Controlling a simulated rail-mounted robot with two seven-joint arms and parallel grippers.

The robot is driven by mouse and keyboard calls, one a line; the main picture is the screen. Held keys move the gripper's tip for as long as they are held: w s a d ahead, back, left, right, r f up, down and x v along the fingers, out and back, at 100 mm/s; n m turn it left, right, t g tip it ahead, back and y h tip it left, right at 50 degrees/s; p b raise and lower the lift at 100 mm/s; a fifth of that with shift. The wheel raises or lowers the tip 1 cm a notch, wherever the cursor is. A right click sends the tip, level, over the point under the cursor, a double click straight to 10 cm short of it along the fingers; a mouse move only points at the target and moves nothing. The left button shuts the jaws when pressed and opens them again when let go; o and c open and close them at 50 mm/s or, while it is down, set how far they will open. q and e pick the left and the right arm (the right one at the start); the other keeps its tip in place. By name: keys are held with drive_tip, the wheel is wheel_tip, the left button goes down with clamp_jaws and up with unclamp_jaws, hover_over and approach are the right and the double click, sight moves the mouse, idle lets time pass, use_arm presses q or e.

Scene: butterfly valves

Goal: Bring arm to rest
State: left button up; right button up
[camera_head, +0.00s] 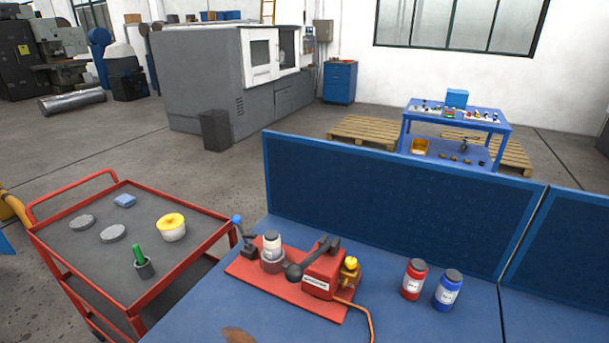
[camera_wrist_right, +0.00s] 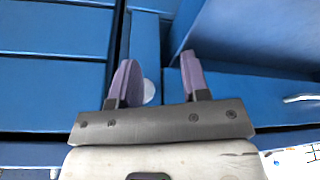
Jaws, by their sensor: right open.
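In the right wrist view my right gripper (camera_wrist_right: 158,80) is open, with its two purple-grey fingers apart and nothing held between them. It is in front of blue panels that look like cabinet or drawer fronts (camera_wrist_right: 50,95). A small pale round patch (camera_wrist_right: 149,91) shows behind the left finger; I cannot tell what it is. Neither gripper shows in the head view. There a red valve fixture (camera_head: 290,283) with a black-handled clamp and a white-topped part stands on the blue workbench (camera_head: 205,318).
A red bottle (camera_head: 413,280) and a blue bottle (camera_head: 448,290) stand right of the fixture. A red cart (camera_head: 75,280) at the left carries discs, a yellow-lidded tub (camera_head: 172,227) and a green-handled tool. A blue panel (camera_head: 390,205) bounds the bench's back.

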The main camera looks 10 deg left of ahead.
wheel_tip(320, 180, up, 38)
drive_tip(key=p, duration=3.8)
drive_tip(key=shift+s+d, duration=0.1)
drive_tip(key=shift+d, duration=0.05)
